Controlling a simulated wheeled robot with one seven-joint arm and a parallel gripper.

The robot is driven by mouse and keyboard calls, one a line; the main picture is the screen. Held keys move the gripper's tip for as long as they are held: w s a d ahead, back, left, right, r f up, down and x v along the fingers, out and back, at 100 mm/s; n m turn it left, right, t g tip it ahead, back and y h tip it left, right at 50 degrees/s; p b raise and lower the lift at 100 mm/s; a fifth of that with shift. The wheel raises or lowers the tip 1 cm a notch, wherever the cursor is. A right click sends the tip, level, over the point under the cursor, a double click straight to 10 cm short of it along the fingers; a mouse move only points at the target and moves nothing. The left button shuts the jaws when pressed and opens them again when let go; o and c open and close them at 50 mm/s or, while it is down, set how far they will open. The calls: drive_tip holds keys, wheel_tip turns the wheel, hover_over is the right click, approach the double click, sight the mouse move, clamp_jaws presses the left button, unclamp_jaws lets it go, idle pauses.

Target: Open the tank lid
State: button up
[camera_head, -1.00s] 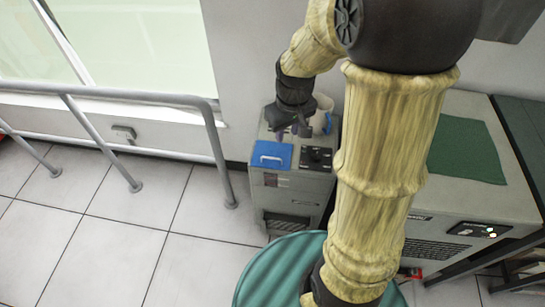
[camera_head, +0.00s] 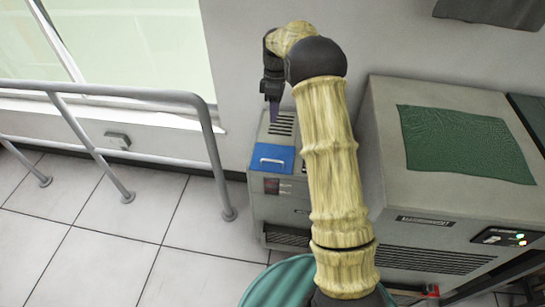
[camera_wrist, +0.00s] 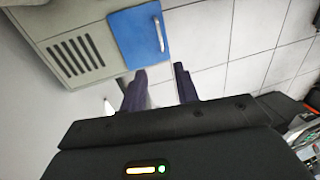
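The tank lid is a blue square plate (camera_head: 272,159) with a white bar handle (camera_head: 272,161), lying flat and closed on top of a small grey cabinet (camera_head: 285,215). In the wrist view the blue lid (camera_wrist: 136,36) and its handle (camera_wrist: 158,34) show at the top, beyond the fingertips. My gripper (camera_head: 273,112) is above the cabinet's back part, behind the lid and apart from the handle. In the wrist view my gripper (camera_wrist: 160,72) is open, with a clear gap between its two dark fingers and nothing gripped.
A grey railing (camera_head: 210,135) stands left of the cabinet. A larger grey machine with a green mat (camera_head: 465,143) stands to the right. A teal round drum (camera_head: 278,283) is at the front, partly behind my arm. Tiled floor (camera_head: 130,240) is free at left.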

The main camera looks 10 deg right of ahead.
hover_over(273, 165)
wheel_tip(273, 165, down, 17)
drive_tip(key=shift+b, duration=0.4)
idle(0.4)
clamp_jaws()
